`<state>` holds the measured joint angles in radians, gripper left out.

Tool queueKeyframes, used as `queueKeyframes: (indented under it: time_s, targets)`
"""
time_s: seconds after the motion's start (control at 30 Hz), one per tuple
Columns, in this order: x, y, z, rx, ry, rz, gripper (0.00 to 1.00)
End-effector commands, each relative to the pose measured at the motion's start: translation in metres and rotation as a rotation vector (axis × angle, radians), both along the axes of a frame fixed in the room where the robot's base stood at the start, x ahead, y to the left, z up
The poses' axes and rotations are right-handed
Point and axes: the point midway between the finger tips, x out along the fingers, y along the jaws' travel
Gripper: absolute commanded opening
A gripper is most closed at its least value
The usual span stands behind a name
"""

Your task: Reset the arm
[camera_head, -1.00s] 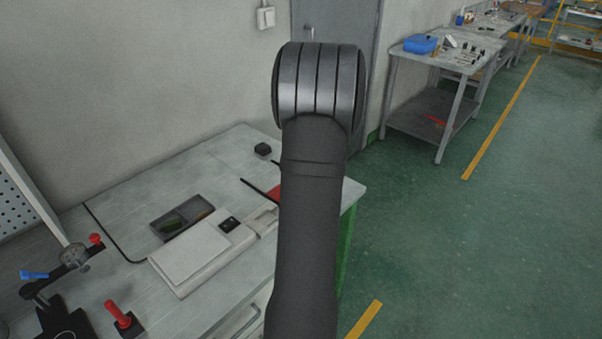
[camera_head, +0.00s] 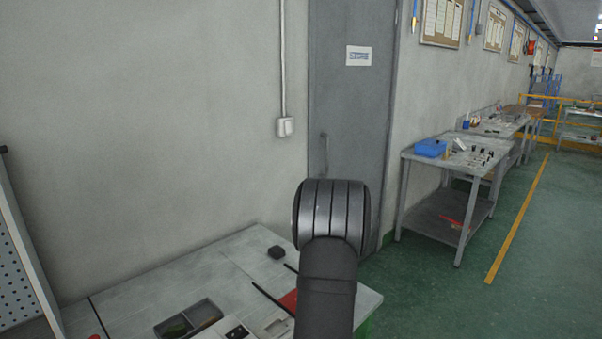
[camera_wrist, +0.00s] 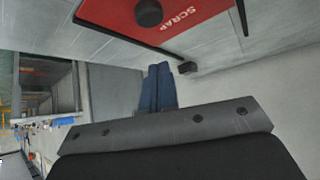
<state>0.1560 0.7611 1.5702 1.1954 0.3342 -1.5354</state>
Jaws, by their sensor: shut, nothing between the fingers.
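My gripper (camera_wrist: 159,68) shows in the wrist view as two blue fingers side by side, shut with nothing between them. A red panel marked SCRAP (camera_wrist: 190,22) lies on the bench at the top of the wrist view, apart from the fingers. A dark round thing (camera_wrist: 149,12) shows in front of or on that panel; I cannot tell which. In the head view my own dark arm link stands at bottom centre and hides my gripper and part of the red panel (camera_head: 288,301).
The pale bench (camera_head: 222,262) holds a small black block (camera_head: 277,252), a grey divided tray (camera_head: 188,319) and a white device (camera_head: 226,331). A grey door (camera_head: 350,110) stands behind. At right are a table (camera_head: 455,160) with a blue bin (camera_head: 430,148) and open green floor.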

Motion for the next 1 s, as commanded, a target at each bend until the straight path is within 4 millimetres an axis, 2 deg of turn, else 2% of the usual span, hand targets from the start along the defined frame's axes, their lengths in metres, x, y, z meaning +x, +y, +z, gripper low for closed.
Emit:
queueKeyframes:
  time_s: [0.27,0.4,0.6,1.0]
  targets:
    - [0.024,0.008,-0.035,0.001,0.002,0.000,0.00]
    - [0.006,0.002,-0.035,0.000,0.003,-0.003,0.00]
    - [-0.008,-0.003,-0.038,0.000,0.005,-0.001,0.00]
    - [-0.011,-0.003,-0.040,-0.001,0.006,-0.001,0.00]
